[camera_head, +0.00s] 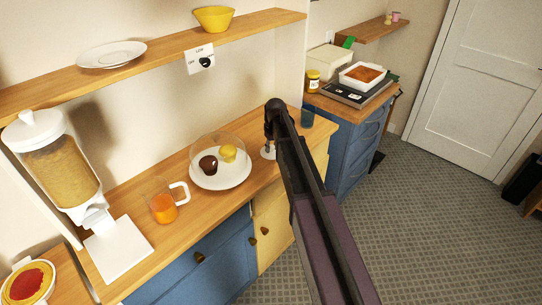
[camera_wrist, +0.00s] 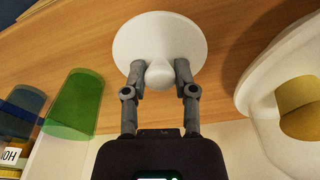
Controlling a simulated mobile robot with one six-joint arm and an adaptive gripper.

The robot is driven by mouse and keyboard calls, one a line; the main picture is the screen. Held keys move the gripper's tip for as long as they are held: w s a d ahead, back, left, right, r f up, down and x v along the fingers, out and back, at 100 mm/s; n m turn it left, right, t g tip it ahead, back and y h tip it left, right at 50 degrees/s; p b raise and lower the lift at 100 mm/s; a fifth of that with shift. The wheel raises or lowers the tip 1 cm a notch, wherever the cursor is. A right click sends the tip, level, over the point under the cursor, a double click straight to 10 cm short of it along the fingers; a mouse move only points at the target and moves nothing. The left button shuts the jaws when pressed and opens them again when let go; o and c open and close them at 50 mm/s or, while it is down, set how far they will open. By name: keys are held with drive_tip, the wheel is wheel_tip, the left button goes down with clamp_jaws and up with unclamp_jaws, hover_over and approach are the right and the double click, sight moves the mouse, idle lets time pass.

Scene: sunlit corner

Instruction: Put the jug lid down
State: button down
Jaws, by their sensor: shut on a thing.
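The jug lid (camera_wrist: 150,35) is a white round disc with a rounded knob. My gripper (camera_wrist: 160,70) is shut on the knob, one finger on each side, in the wrist view. In the head view my gripper (camera_head: 270,138) is over the back part of the wooden counter (camera_head: 131,213), and a bit of the white lid (camera_head: 266,154) shows below it. I cannot tell whether the lid touches the counter. The clear jug (camera_head: 163,205) with orange liquid and a white handle stands without a lid, left of the plate.
A white plate (camera_head: 237,181) with two muffins under a clear dome lies left of my gripper. A green cup (camera_wrist: 75,105) and a blue cup (camera_head: 306,118) stand on the lid's other side. A cereal dispenser (camera_head: 65,180) stands at left. A shelf (camera_head: 160,57) runs above.

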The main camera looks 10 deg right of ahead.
sight(272, 152)
drive_tip(key=shift+f+b, duration=1.9)
drive_tip(key=shift+f, duration=0.15)
drive_tip(key=shift+c, duration=2)
unclamp_jaws()
wheel_tip(272, 152, up, 12)
drive_tip(key=s+p, duration=0.1)
drive_tip(key=p, duration=1.1)
drive_tip(key=shift+s+d, duration=0.2)
drive_tip(key=shift+d, duration=0.1)
